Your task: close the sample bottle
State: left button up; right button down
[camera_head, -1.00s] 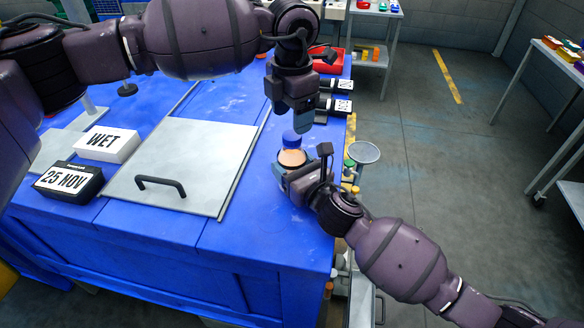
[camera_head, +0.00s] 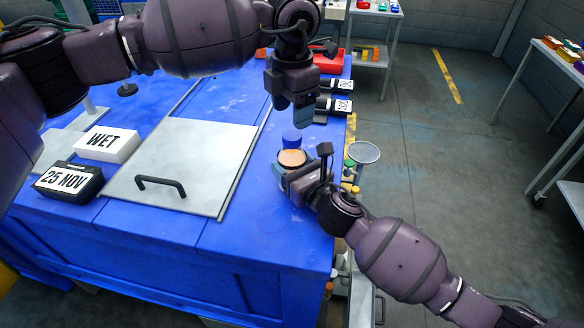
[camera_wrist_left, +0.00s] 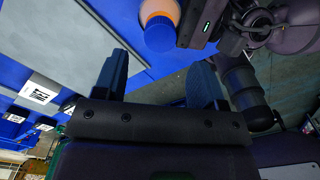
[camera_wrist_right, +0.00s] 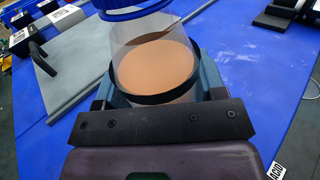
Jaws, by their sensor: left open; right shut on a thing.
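The sample bottle (camera_head: 292,158) is clear with orange-brown contents and stands at the right side of the blue table. Its blue cap (camera_head: 291,139) sits at the top of the bottle; I cannot tell how tightly it is seated. The bottle (camera_wrist_right: 155,62) fills the middle of the right wrist view, with the blue cap rim (camera_wrist_right: 135,10) cut by the top edge. My right gripper (camera_head: 291,175) is shut around the bottle's lower body. My left gripper (camera_head: 300,118) is open and empty, above and apart from the cap. The left wrist view shows the cap (camera_wrist_left: 160,36) beyond its spread fingers.
A grey metal plate (camera_head: 215,140) with a dark handle lies left of the bottle. A white WET block (camera_head: 107,144) and a black 25 NOV block (camera_head: 68,181) stand at far left. A round dish (camera_head: 364,152) and small bottles are beside the table's right edge.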

aim_at(292, 135)
pick_arm(q)
jog(key=shift+f, duration=2.85)
jog(key=c, duration=1)
jog(key=o, duration=1.1)
notch_tip(292, 135, up, 12)
jog(key=shift+r, duration=0.1)
